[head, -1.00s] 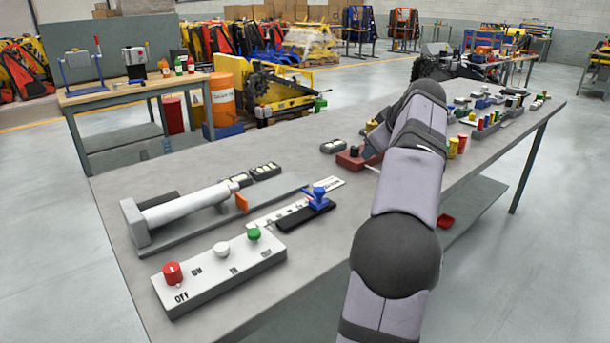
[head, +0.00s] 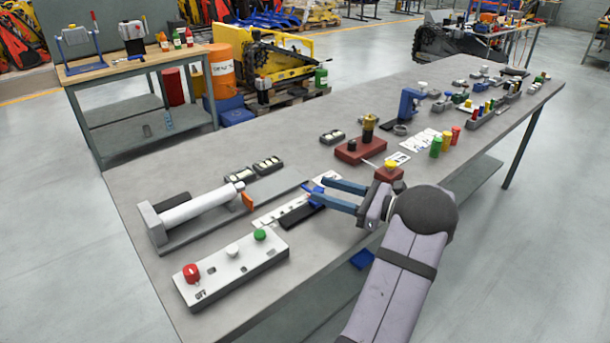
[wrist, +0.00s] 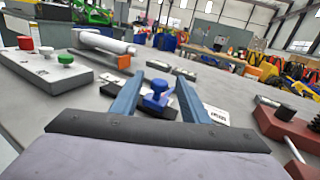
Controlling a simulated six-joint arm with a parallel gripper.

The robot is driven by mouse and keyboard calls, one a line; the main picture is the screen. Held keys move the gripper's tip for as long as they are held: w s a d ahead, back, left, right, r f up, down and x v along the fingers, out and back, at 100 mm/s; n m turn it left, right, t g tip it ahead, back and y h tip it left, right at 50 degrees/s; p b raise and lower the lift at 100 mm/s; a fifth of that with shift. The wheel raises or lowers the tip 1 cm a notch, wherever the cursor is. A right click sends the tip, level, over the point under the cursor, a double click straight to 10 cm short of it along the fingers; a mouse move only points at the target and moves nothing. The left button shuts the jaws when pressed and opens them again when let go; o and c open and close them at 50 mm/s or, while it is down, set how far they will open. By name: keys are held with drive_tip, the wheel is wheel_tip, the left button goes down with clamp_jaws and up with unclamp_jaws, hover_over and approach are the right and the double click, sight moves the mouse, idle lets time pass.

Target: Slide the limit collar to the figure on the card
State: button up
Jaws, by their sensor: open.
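The blue limit collar (head: 317,197), with a knob on top, sits on a black rail (head: 299,221) beside a white marked strip (head: 272,215). Its knob shows clearly in the wrist view (wrist: 157,88). My gripper (head: 319,188) is open, its two blue fingers reaching to either side of the collar. The wrist view shows gaps between the collar and both fingers. A white card (wrist: 217,115) with dark print lies just right of the right finger; its figure is too small to read. In the head view the fingers partly hide the collar and card.
A grey control box (head: 232,268) with red, white and green knobs stands in front. A white cylinder (head: 196,205) with an orange tab (head: 247,202) lies behind it. A red-brown block (head: 352,153) with a brass post stands beyond my gripper.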

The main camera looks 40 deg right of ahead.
drive_tip(key=shift+s+d+f+m, duration=0.2)
drive_tip(key=shift+s+f+m, duration=0.1)
drive_tip(key=shift+m, duration=0.2)
drive_tip(key=shift+p+x, duration=0.6)
drive_tip(key=shift+x, duration=3.15)
drive_tip(key=shift+r, duration=0.1)
